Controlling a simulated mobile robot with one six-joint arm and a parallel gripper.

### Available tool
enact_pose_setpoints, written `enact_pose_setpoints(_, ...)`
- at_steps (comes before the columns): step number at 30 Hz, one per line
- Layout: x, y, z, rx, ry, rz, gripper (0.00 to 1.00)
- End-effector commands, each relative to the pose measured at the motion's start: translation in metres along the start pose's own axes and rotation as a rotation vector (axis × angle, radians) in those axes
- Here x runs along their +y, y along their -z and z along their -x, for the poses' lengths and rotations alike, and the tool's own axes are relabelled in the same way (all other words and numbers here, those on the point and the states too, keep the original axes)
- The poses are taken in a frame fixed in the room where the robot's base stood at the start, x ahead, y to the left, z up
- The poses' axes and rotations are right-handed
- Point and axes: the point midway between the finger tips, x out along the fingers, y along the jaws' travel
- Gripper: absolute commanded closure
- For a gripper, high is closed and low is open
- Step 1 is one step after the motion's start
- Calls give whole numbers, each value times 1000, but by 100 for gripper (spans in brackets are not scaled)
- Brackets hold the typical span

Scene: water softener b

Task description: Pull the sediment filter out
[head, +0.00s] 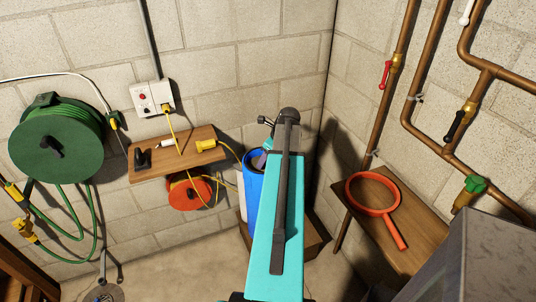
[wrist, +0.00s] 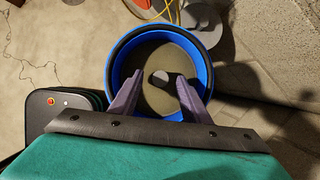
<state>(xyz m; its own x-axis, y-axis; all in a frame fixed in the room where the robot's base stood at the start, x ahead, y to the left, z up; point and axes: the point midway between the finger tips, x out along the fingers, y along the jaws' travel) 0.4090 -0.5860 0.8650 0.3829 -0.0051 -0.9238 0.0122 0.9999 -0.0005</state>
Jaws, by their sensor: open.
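The blue round housing (head: 252,188) stands in the corner, partly hidden behind my teal arm. The wrist view looks down into its open top, with the blue rim (wrist: 210,62) all around. Inside is a dark greyish-tan round part with a small round knob or hole at its middle, seemingly the sediment filter (wrist: 158,98). My gripper (wrist: 160,78) is open, its two purple fingers on either side of that middle. The fingers overlap the housing opening; I cannot tell how deep they are or whether they touch the filter. Nothing is visibly held.
A wooden shelf (head: 150,172) with yellow plugs and cords is on the wall left of the housing. A green hose reel (head: 58,140) hangs further left. At right, a red ring-shaped wrench (head: 396,228) lies on a wooden bench (head: 425,222), below copper pipes (head: 408,45).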

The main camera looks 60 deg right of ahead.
Motion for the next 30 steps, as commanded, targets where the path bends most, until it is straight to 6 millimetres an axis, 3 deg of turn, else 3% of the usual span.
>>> enact_pose_setpoints(15, 0, 0, -10, 0, 0, 0, 57)
enact_pose_setpoints(23, 0, 0, -10, 0, 0, 0, 100)
enact_pose_setpoints(30, 0, 0, -9, -1, 0, 0, 100)
